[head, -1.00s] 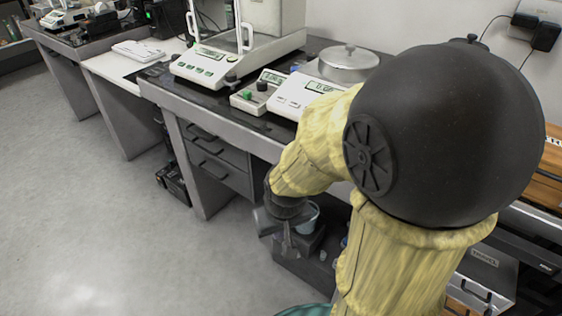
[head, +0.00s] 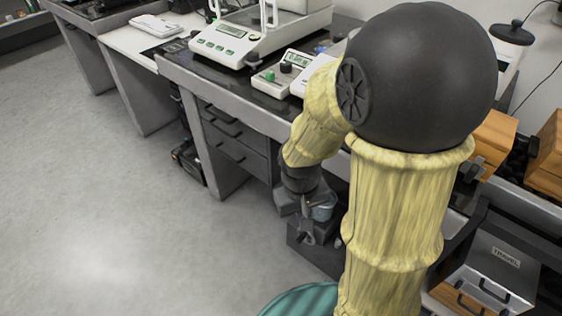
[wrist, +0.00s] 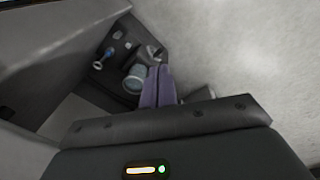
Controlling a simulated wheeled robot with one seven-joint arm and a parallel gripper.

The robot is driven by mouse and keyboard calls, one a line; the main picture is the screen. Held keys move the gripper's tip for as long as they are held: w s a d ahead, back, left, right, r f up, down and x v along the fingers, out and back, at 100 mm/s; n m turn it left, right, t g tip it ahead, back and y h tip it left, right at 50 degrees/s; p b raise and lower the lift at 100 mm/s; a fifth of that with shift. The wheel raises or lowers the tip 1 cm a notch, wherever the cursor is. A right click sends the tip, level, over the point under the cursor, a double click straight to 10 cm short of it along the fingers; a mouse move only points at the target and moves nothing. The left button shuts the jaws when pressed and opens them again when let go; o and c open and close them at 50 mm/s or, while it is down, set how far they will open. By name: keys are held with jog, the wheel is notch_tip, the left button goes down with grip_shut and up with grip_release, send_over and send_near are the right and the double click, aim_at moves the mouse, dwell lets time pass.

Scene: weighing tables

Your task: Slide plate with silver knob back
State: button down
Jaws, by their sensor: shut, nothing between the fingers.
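The round silver plate with a knob does not show now; my arm's dark joint covers the part of the bench beside the small balance. My gripper (head: 307,236) is low in front of the bench, below the top, and points downward. It is shut and empty. In the wrist view its closed purple-grey fingers (wrist: 158,86) point toward the floor and items under the bench. It is well apart from the bench top.
A large white balance (head: 232,40) and a smaller device with green and black knobs (head: 285,71) stand on the dark bench top. A blue-grey cup (wrist: 136,80) is low by the fingers. Wooden boxes (head: 492,140) are at right. The floor (head: 110,220) at left is open.

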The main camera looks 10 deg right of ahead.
jog(key=w+f+n+h, duration=0.3)
jog(key=w+f+h, duration=0.35)
jog(key=h, duration=0.35)
jog(key=w+a+r+n+t+h+b, duration=0.1)
jog(key=w+a+n+t+h, duration=0.3)
jog(key=w+a+t, duration=0.4)
jog(key=shift+w+a+r+t+h, duration=0.25)
jog(key=shift+w+r+t+h, duration=0.05)
jog(key=shift+w+r+t, duration=0.3)
jog(key=shift+d+f, duration=0.1)
jog(key=b+x, duration=0.3)
jog(key=x, duration=0.7)
